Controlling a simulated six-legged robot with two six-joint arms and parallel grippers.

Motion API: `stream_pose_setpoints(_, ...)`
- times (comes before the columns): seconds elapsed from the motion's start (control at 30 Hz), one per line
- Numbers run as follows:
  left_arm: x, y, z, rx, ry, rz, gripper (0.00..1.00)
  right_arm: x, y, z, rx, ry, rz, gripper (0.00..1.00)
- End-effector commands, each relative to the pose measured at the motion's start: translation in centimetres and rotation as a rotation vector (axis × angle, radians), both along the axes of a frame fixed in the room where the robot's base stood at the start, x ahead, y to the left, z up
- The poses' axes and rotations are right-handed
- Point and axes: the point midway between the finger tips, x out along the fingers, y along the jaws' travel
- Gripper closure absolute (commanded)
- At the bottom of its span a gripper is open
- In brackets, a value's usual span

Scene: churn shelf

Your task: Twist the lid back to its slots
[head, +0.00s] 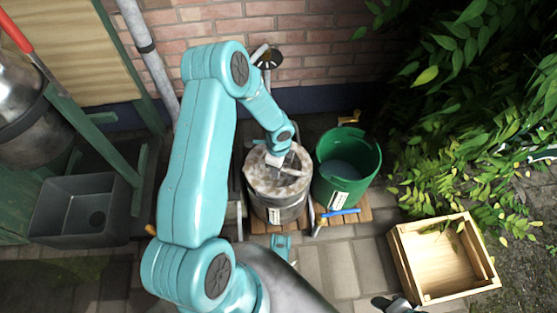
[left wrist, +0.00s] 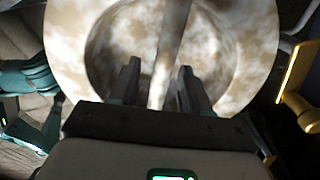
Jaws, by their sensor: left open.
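The lid (head: 262,182) is a round, mottled white-and-brown disc on top of a metal churn (head: 283,214). In the left wrist view the lid (left wrist: 245,55) fills most of the picture, with a round recess and a straight bar handle (left wrist: 172,40) across it. My left gripper (head: 284,163) is over the lid in the head view. In the left wrist view my left gripper (left wrist: 160,76) is open, its fingers on either side of the bar, with gaps visible. The slots cannot be made out. A dark and grey piece at the bottom edge may be my right gripper (head: 393,305); its jaws are unclear.
An open wooden crate (head: 403,262) is at the lower right. A grey basin (head: 62,230) stands left. A brick wall and leafy plants border the back and right.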

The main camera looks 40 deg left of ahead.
Motion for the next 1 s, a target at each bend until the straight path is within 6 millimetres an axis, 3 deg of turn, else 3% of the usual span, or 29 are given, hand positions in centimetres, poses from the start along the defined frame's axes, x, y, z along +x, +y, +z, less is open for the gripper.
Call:
stream_pose_setpoints(0.03,0.0,0.0,-1.0,0.0,0.0,0.001,0.53,0.2,-0.1,-0.7,-0.001,-0.006,-0.002,0.57)
stream_pose_setpoints(0.17,0.1,0.2,-1.9,0.0,-0.001,0.001,0.53,0.5,-0.1,-1.0,-0.003,-0.015,-0.004,0.57)
stream_pose_setpoints(0.5,0.1,0.1,-2.1,0.0,-0.001,0.001,0.53,0.6,-0.2,-1.0,-0.003,-0.019,-0.006,0.57)
stream_pose_setpoints(0.63,0.1,0.1,-2.1,0.0,-0.001,0.001,0.95,0.6,-0.2,-1.0,-0.004,-0.018,-0.004,0.57)
stream_pose_setpoints(0.67,0.1,0.1,-2.1,0.0,-0.001,0.001,1.0,0.6,-0.2,-1.0,-0.004,-0.018,-0.004,0.57)
stream_pose_setpoints(1.0,0.1,0.1,-2.1,0.0,-0.001,0.001,1.0,0.6,-0.2,-1.0,-0.004,-0.018,-0.004,0.57)
